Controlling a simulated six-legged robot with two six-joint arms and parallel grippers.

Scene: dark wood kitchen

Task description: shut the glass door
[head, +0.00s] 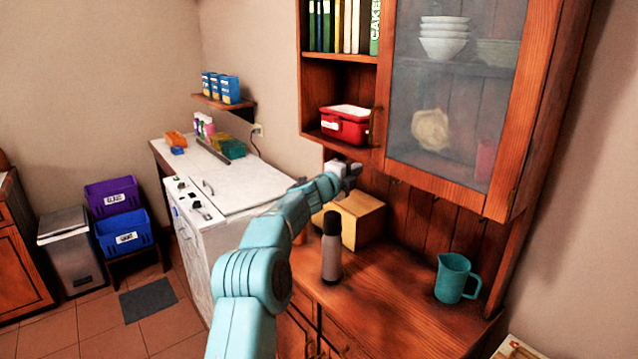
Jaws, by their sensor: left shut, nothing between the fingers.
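The glass door (445,178) is a wood-framed pane on the upper right of the wall cabinet, with a handle (376,124) by its left edge. Its lower edge runs nearly in line with the bottom of the open shelves beside it. It looks shut or nearly shut; I cannot tell if a small gap is left. Bowls and other items show dimly through the glass. My left gripper (352,172) is shut and empty, seen just below and left of the door's lower left corner, apart from the handle. My right gripper is out of view.
Below, the wooden counter (390,310) holds a grey bottle (332,255), a yellow box (358,218) and a teal jug (452,278). A red box (345,125) stands on the open shelf left of the door. A white appliance (235,185) stands at left.

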